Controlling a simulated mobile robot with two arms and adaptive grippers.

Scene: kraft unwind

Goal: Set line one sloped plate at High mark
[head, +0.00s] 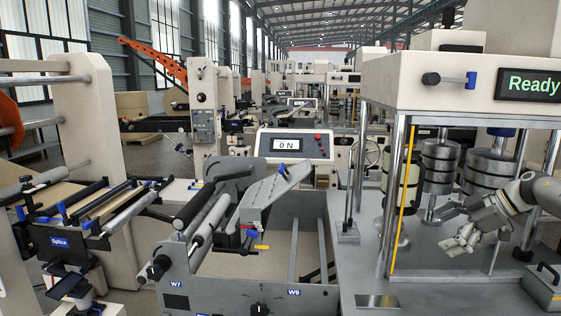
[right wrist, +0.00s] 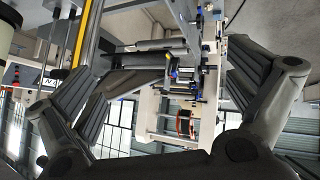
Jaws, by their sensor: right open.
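A grey sloped plate (head: 272,194) with small holes stands tilted above the open grey frame in the middle of the head view, its upper end to the right. Blue, red and yellow handles (head: 255,238) sit near its lower end. I cannot make out a High mark. My right gripper (head: 446,226) is open and empty, at the right of the head view, well apart from the plate. Its spread fingers also show in the right wrist view (right wrist: 165,85), with nothing between them. My left gripper is not in view.
A yellow-edged post (head: 403,200) and metal uprights stand between my right gripper and the plate. Stacked metal rolls (head: 440,165) are behind the gripper. A black-handled box (head: 543,290) is at lower right. A console (head: 294,146) reads "0 N"; a display (head: 530,84) reads "Ready".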

